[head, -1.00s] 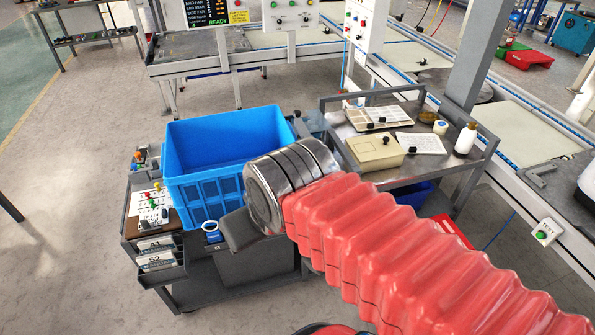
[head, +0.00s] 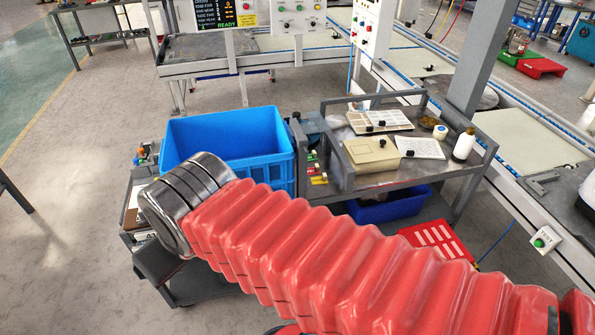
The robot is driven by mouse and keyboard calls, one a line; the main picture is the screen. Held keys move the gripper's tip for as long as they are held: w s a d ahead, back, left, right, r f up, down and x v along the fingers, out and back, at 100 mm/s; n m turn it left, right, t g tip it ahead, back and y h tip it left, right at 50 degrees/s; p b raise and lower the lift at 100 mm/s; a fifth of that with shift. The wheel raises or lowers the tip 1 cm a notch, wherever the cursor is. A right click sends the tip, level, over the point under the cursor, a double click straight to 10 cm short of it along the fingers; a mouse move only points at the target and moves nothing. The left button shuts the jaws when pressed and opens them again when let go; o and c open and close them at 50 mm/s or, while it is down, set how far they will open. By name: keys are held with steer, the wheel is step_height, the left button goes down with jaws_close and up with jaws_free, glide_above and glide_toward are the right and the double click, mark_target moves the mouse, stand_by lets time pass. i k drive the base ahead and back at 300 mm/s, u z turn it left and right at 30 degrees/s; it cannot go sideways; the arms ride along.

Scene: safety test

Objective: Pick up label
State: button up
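I cannot tell for certain which thing is the label. A white card with dark marks (head: 147,237), partly hidden behind my arm's end, shows at the drawers of the left cart. A white printed sheet (head: 420,149) lies flat on the right cart. My arm, in a red ribbed sleeve, crosses the picture from lower right to left and hides most of the left cart's drawers and top. My gripper (head: 163,266) hangs below the metal wrist at left, by the left cart. Only one dark grey part of it shows; its fingertips are not clear.
A blue crate (head: 190,140) stands on the left cart behind my arm. The right cart (head: 400,178) holds a beige box (head: 370,155), a sectioned tray (head: 378,122) and a white bottle (head: 464,146).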

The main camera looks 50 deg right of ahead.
mark_target(315, 170)
steer(key=u, duration=0.15)
steer(key=k, duration=0.9)
steer(key=z, duration=0.85)
steer(key=i, duration=1)
steer(key=z, duration=0.05)
